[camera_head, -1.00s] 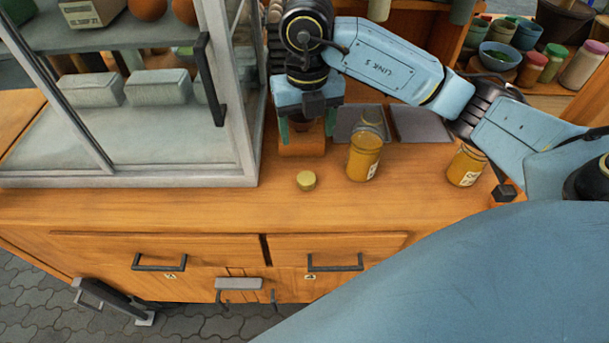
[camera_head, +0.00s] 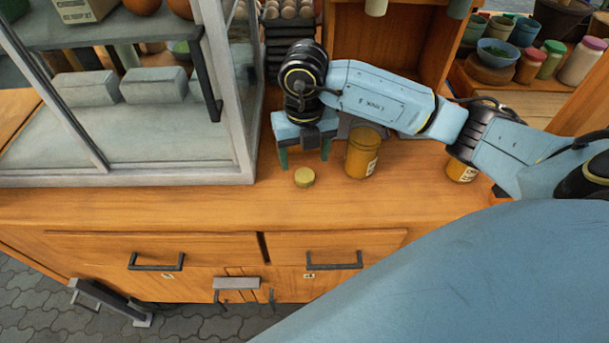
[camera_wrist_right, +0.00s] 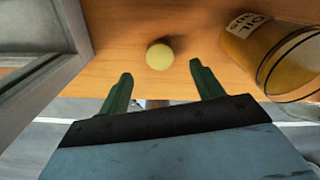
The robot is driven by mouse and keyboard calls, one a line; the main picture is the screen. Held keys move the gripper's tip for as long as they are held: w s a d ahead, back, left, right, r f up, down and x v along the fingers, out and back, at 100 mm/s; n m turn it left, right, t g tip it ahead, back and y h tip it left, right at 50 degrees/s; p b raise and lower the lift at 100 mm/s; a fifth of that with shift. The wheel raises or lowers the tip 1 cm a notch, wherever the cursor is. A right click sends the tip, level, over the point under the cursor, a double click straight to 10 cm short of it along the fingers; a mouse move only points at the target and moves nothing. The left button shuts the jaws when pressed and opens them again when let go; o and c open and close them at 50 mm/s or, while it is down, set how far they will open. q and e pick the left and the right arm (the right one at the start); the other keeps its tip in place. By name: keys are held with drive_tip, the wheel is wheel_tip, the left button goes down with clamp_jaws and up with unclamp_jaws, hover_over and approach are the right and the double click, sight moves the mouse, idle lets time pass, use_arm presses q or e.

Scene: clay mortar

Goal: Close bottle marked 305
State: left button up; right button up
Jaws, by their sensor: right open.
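A small round yellow-green lid (camera_head: 304,177) lies on the wooden counter; it also shows in the right wrist view (camera_wrist_right: 159,56). An amber jar (camera_head: 361,155) stands open-topped to the lid's right and fills the right side of the wrist view (camera_wrist_right: 262,48), where its label reads "OIL" with a smaller line I cannot read. A second amber jar (camera_head: 460,171) stands further right, partly hidden by my arm. I cannot tell which is marked 305. My right gripper (camera_head: 304,154) is open and empty, just behind the lid, its green fingertips (camera_wrist_right: 161,72) either side of it. My left gripper is not in view.
A glass-sided cabinet (camera_head: 240,120) stands close to the left of my right gripper. Shelves with bowls and jars (camera_head: 500,53) are at the back right. The counter's front strip (camera_head: 200,205) is clear, above drawers with dark handles.

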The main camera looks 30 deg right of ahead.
sight(306, 176)
drive_tip(key=f, duration=0.5)
drive_tip(key=shift+s+f+b, duration=0.15)
drive_tip(key=shift+s+b, duration=0.05)
drive_tip(key=shift+b, duration=0.15)
drive_tip(key=c, duration=1)
